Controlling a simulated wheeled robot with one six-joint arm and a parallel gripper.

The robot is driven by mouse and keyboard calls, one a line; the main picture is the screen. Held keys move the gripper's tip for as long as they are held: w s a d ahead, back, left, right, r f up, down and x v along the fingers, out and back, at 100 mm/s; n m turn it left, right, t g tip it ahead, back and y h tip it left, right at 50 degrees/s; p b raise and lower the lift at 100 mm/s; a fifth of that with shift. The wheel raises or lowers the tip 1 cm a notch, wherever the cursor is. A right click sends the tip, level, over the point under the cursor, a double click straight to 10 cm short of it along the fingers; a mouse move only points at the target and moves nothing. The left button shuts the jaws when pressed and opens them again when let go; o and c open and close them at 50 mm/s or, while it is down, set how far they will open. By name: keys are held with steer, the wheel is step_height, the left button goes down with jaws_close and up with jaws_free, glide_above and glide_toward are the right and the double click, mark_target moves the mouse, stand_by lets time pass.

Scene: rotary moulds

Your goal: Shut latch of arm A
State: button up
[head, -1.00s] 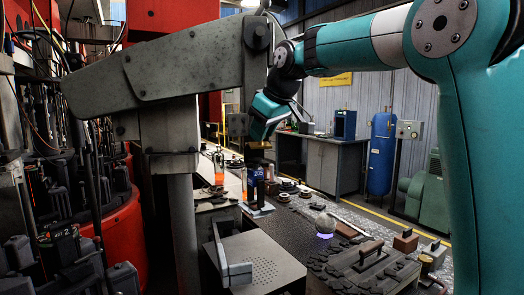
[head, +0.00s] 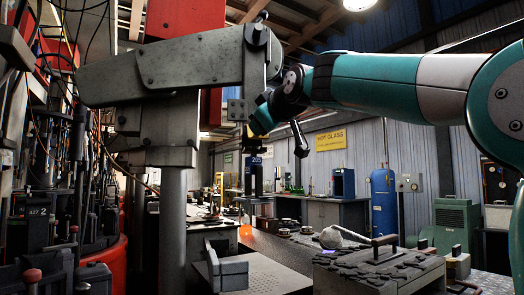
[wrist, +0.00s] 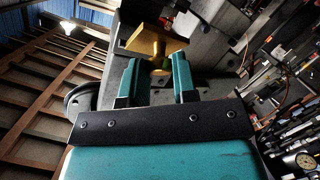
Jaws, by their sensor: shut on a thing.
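A thick grey metal arm (head: 165,62) crosses the upper left of the head view, with an upright grey plate at its right end. No letter shows on it, so I cannot tell whether it is arm A. My gripper (head: 262,122) is at the right side of that plate in the head view, its fingers mostly hidden. In the wrist view my gripper's teal fingers (wrist: 158,78) close around the narrow stem of a yellow latch piece (wrist: 142,38). Its flat yellow plate lies beyond the fingertips, beside grey metal. Whether the latch is shut I cannot tell.
A dark block marked 205 (head: 255,163) hangs below the arm's end. A grey column (head: 173,220) stands beneath the arm. A mould block with a handle (head: 380,268) is on the bench at lower right. Dark machinery crowds the left. A blue tank (head: 383,195) stands at the back.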

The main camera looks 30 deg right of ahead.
mark_target(259, 138)
steer(key=f+t+b, duration=0.1)
steer(key=b, duration=0.2)
steer(key=f+t+b, duration=0.1)
steer(key=t+b, duration=0.1)
steer(key=b, duration=0.1)
steer(key=f+n+t+b, duration=0.1)
steer(key=b, duration=0.2)
steer(key=shift+w+d+f, duration=0.1)
steer(key=shift+w+f, duration=0.1)
steer(key=shift+w, duration=0.1)
steer(key=t+b, duration=0.1)
steer(key=b, duration=0.1)
steer(key=n+t+b, duration=0.1)
steer(key=b, duration=0.1)
steer(key=shift+w+d+f+t, duration=0.1)
steer(key=shift+w+f+t, duration=0.1)
steer(key=shift+w+t, duration=0.15)
steer(key=shift+w+t+b, duration=0.1)
steer(key=shift+t+b, duration=0.15)
steer(key=shift+b, duration=0.3)
steer(key=shift+r, duration=0.1)
steer(key=o, duration=0.9)
